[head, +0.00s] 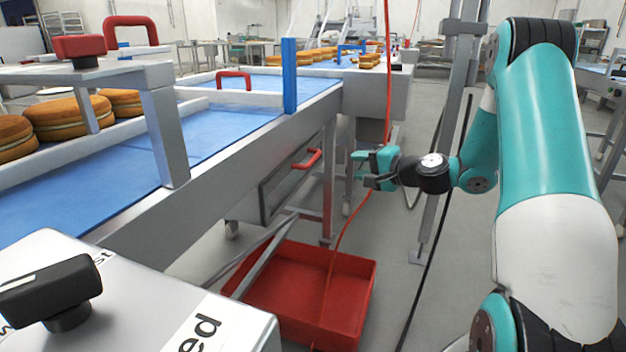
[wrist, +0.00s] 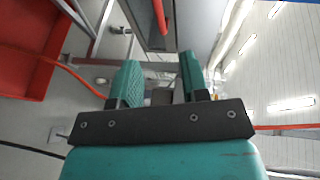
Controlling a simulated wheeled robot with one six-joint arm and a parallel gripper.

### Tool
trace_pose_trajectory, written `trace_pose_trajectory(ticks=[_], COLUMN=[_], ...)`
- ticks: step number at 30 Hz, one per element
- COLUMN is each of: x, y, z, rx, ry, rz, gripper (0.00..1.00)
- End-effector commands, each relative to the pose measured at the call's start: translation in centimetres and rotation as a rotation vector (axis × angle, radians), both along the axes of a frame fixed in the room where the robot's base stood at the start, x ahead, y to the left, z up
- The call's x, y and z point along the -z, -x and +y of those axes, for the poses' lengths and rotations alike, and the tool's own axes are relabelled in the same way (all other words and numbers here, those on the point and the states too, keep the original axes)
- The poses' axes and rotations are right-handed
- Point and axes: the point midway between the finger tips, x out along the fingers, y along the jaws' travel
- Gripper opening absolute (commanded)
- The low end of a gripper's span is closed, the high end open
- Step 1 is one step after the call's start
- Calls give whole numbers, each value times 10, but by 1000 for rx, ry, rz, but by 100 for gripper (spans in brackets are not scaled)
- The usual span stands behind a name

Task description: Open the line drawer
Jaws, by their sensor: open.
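The line drawer (head: 276,193) is a grey metal front under the side of the conveyor line. Its red handle (head: 308,159) sticks out from the front, and the drawer looks shut. My gripper (head: 362,168) is open and empty, to the right of the handle and apart from it. In the wrist view my gripper's two teal fingers (wrist: 158,82) stand apart with nothing between them. A red bar (wrist: 160,14), which looks like the handle, shows beyond them at the top of the wrist view.
A red crate (head: 352,292) stands on the floor below the drawer. An orange hose (head: 388,75) hangs down close to my gripper and runs into the crate area. The blue conveyor (head: 215,132) carries filled rounds (head: 68,117). A grey post (head: 437,175) stands behind my arm.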

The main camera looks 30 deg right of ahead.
Motion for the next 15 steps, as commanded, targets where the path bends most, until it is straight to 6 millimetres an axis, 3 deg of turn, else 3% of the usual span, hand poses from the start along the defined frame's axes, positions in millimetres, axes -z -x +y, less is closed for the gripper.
trace_pose_trajectory(ticks=[5, 15], x=[7, 21], y=[-12, -81], z=[-4, 16], rx=[23, 17], ry=[-16, -13], rz=[-9, -8], gripper=[42, 42])
